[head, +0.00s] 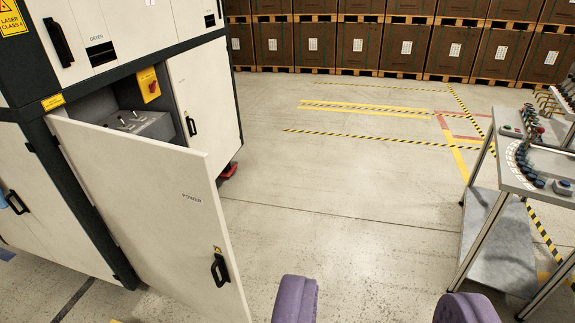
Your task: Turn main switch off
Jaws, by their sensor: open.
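A yellow switch plate with a red rotary knob (149,84) sits inside the open cabinet at the upper left; it looks like the main switch. Its exact knob position is too small to tell. The cabinet door (150,200), marked POWER, stands swung open with a black handle (220,268). A grey panel with small levers (135,124) is inside, below and left of the switch. My gripper (381,300) is open and empty at the bottom edge. It is to the right of the door and well apart from the switch.
Another white cabinet door (205,100) is right of the opening. A metal workbench (500,235) with small parts stands at the right. Stacked brown boxes (400,45) line the back. The concrete floor (330,190) between is clear, with striped tape.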

